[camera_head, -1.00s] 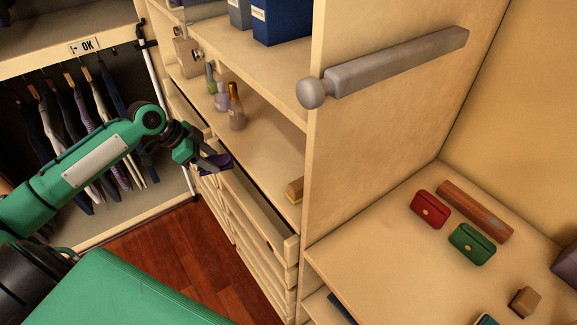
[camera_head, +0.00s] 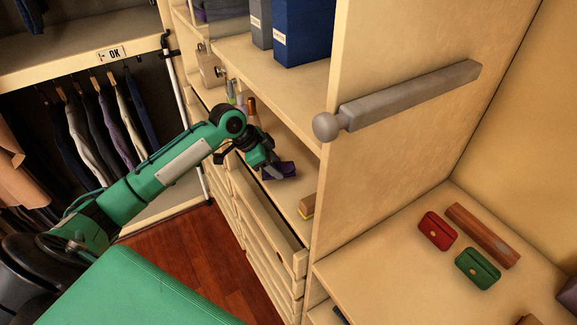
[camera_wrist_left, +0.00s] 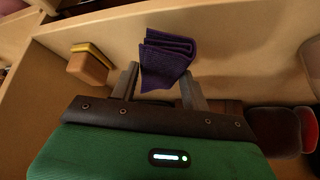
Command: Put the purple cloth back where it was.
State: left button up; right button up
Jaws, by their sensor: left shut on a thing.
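The folded purple cloth (camera_head: 279,170) is between the fingers of my left gripper (camera_head: 272,172), at the shelf above the open drawer. In the left wrist view the purple cloth (camera_wrist_left: 166,58) sticks out beyond the two fingertips of my left gripper (camera_wrist_left: 160,85). I cannot tell whether the cloth touches the shelf board. The open drawer (camera_head: 262,215) is just below and in front of that shelf. My right gripper is in neither view.
On the same shelf a tan block with a yellow band (camera_head: 307,206) lies to the right, and small bottles (camera_head: 241,100) stand farther back. A vertical panel (camera_head: 400,150) with a grey rod (camera_head: 410,96) bounds the shelf on the right.

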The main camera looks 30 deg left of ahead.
aim_at(289, 163)
pick_arm(q)
jog(key=w+d, duration=0.2)
jog(key=shift+d+r+p, duration=0.15)
jog(key=shift+d+p, duration=0.15)
jog(key=shift+p, duration=0.1)
jog(key=shift+w+d+f, duration=0.2)
jog(key=shift+w+d, duration=0.05)
jog(key=shift+d, duration=0.1)
notch_tip(289, 163, down, 3)
jog(key=shift+r+p, duration=0.1)
jog(key=shift+p, duration=0.85)
jog(key=shift+f, duration=0.3)
jog(key=o, duration=0.9)
jog(key=shift+s+a, duration=0.1)
jog(key=b+v, duration=0.3)
jog(key=v, duration=0.9)
